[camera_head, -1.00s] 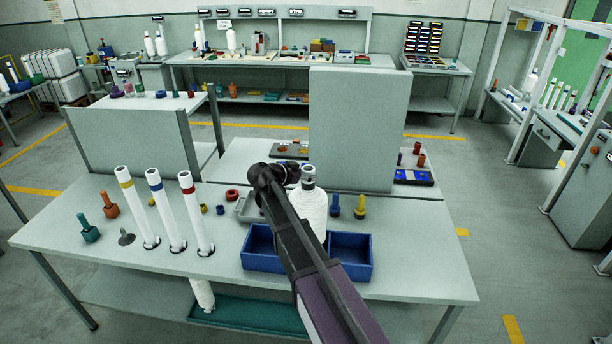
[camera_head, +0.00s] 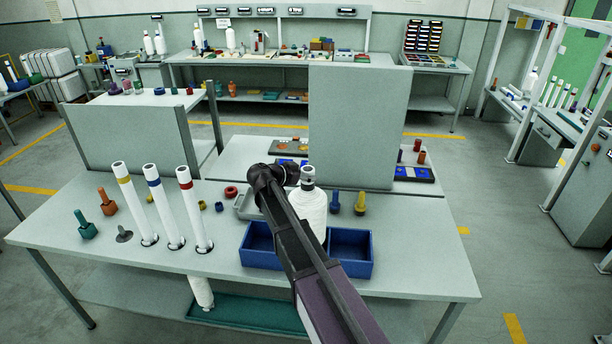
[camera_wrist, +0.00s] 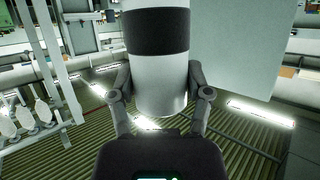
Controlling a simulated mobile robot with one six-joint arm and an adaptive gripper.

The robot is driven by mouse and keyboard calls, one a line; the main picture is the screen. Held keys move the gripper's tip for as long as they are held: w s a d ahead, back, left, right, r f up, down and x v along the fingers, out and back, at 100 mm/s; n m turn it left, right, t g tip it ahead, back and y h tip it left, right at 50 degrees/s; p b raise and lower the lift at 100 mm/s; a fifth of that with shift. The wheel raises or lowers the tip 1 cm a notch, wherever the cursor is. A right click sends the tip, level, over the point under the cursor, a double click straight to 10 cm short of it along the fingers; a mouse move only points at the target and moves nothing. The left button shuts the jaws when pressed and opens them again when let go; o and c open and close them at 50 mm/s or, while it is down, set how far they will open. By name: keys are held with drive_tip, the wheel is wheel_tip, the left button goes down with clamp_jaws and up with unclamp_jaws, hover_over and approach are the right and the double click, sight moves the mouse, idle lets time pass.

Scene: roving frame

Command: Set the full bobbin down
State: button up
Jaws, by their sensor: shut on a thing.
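The full bobbin (camera_head: 313,209) is a white wound body with a narrow neck and a dark band near its top. It looks upright in the head view, above or just behind the blue two-part bin (camera_head: 352,268); whether its base touches anything is hidden. My gripper (camera_head: 301,177) is at its neck, partly hidden by my arm. In the wrist view, the fingers of my gripper (camera_wrist: 161,88) are shut on either side of the white tube end with the black band (camera_wrist: 157,32).
Three white tubes with yellow, blue and red bands stand at left; the red-banded one (camera_head: 195,210) is nearest. Blue and yellow pegs (camera_head: 360,204) stand just right of the bobbin. A grey upright panel (camera_head: 360,125) rises behind. The table's right front (camera_head: 425,265) is clear.

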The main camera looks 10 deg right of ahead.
drive_tip(key=shift+f+b, duration=0.9)
drive_tip(key=shift+f, duration=0.25)
drive_tip(key=o, duration=1.3)
drive_tip(key=shift+o, duration=0.2)
drive_tip(key=shift+f, duration=0.1)
drive_tip(key=p+v, duration=0.4)
drive_tip(key=v, duration=0.8)
drive_tip(key=shift+p, duration=0.3)
